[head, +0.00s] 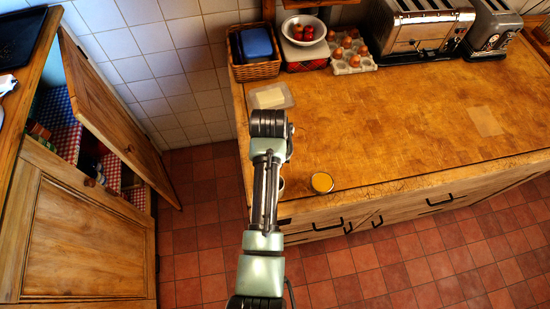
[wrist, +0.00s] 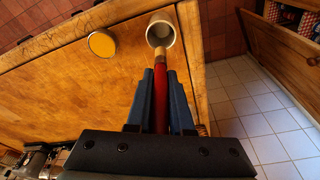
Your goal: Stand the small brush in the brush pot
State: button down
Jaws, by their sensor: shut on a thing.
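In the wrist view, my gripper (wrist: 161,76) is shut on the small brush (wrist: 160,95), which has a red handle and a paler end. The brush lies between the blue fingers, its pale end pointing to the brush pot (wrist: 152,36). The pot is a pale, round, open cup near the counter's edge. The brush's pale end overlaps the pot's near rim in this view; I cannot tell whether it is inside or above. In the head view my arm hides the gripper, the brush and most of the pot (head: 281,184).
A yellow-topped round container (head: 321,182) stands near the pot at the front edge of the wooden counter (head: 400,130). A butter dish (head: 270,97), basket (head: 255,70), egg tray (head: 352,62) and toaster (head: 415,30) stand farther back. An open cupboard door (head: 115,110) is at left.

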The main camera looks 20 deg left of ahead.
jog(key=shift+f+b, duration=2.05)
jog(key=shift+f, duration=0.2)
jog(key=shift+f+b, duration=1.9)
jog(key=shift+f, duration=1)
jog(key=c, duration=0.7)
grip_release()
jog(key=r, duration=0.4)
jog(key=s+r+b, duration=0.1)
jog(key=r, duration=0.3)
jog(key=s+r, duration=0.1)
jog(key=r, duration=0.3)
jog(key=shift+s+d+r+b, duration=0.15)
jog(key=shift+d+r+b, duration=0.05)
jog(key=shift+r+b, duration=0.2)
